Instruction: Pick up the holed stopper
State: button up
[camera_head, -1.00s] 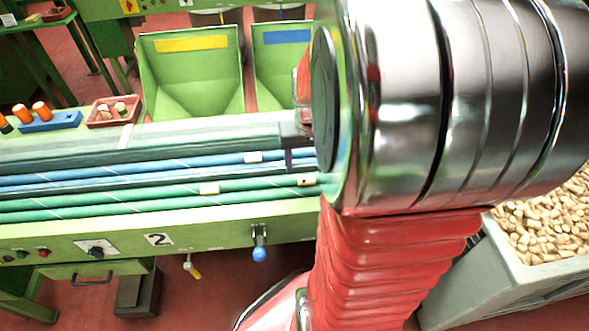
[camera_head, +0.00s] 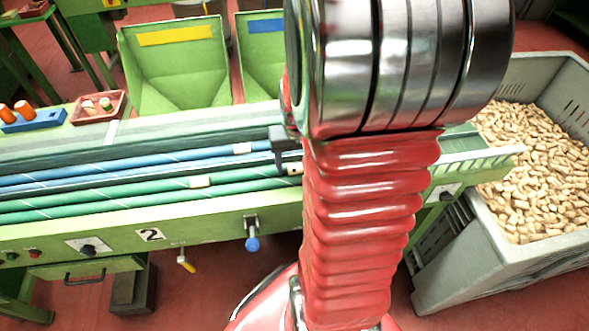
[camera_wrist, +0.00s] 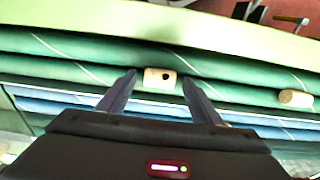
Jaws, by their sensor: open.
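The holed stopper (camera_wrist: 153,79) is a pale cork with a dark hole in its side. It lies on the green rollers, between the fingertips of my gripper (camera_wrist: 159,77) in the wrist view. The fingers are open, one on each side, with a gap to the cork. In the head view the holed stopper (camera_head: 293,170) shows just beside my gripper (camera_head: 281,158), which my arm mostly hides. A plain stopper (camera_wrist: 296,98) lies on the green rollers; it also shows in the head view (camera_head: 201,182). Another stopper (camera_head: 242,148) lies on the blue roller.
Green chutes with a yellow label (camera_head: 175,36) and a blue label stand behind the machine. A red tray (camera_head: 98,107) with stoppers and a blue holder (camera_head: 33,121) are at left. A grey bin (camera_head: 455,270) full of corks stands at right.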

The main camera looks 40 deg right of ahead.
jog(key=shift+c, duration=0.7)
jog(key=c, duration=1)
jog(key=shift+r, duration=0.1)
notch_tip(320, 180, up, 10)
jog(key=shift+f, duration=0.1)
